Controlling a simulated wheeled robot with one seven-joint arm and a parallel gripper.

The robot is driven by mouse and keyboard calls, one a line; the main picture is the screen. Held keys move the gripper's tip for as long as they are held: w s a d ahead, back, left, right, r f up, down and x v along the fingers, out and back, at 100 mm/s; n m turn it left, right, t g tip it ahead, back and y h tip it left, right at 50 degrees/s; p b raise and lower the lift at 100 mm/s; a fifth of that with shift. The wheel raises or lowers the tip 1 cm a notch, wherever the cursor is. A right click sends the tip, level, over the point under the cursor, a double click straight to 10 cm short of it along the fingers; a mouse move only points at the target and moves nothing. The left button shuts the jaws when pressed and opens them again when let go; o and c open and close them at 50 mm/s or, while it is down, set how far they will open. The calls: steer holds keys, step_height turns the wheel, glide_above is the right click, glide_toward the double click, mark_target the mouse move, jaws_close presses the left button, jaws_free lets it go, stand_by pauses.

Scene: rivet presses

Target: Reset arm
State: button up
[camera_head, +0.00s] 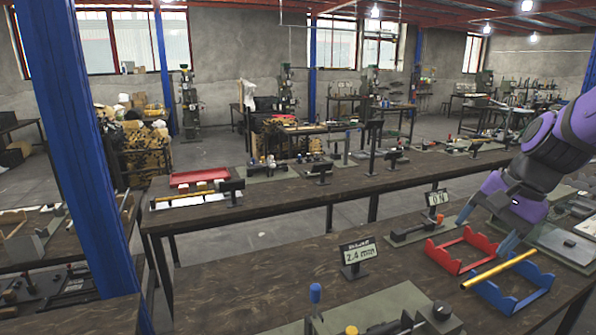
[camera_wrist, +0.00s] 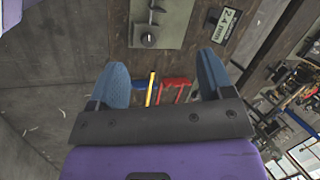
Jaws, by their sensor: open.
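My purple arm comes in from the right in the head view, with my gripper (camera_head: 486,228) above the near table beside the red rack. In the wrist view my gripper (camera_wrist: 163,82) shows two blue fingertips spread wide with nothing between them. A gold rod (camera_head: 499,270) lies across a blue rack (camera_head: 513,293) and reaches toward a red rack (camera_head: 462,251). The rod (camera_wrist: 150,90) and red rack (camera_wrist: 176,86) also show beyond the fingers in the wrist view, apart from them.
A "2.4 mm" sign (camera_head: 358,255) and a "0 N" sign (camera_head: 437,197) stand on the near table (camera_head: 240,290). A blue-handled press (camera_head: 315,294) is at the front edge. A blue pillar (camera_head: 75,150) rises at left. The table's left part is clear.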

steer(key=s+a+r+n+t+h, duration=0.1)
steer(key=s+r+n, duration=0.3)
steer(key=s, duration=0.3)
steer(key=s+a+r+n+t+h, duration=0.1)
steer(key=s+r+n, duration=0.3)
steer(key=s, duration=0.4)
steer(key=shift+n+t+h, duration=0.4)
steer(key=shift+t+h, duration=0.1)
steer(key=shift+h, duration=0.3)
steer(key=shift+w+a, duration=0.1)
stand_by(3.6)
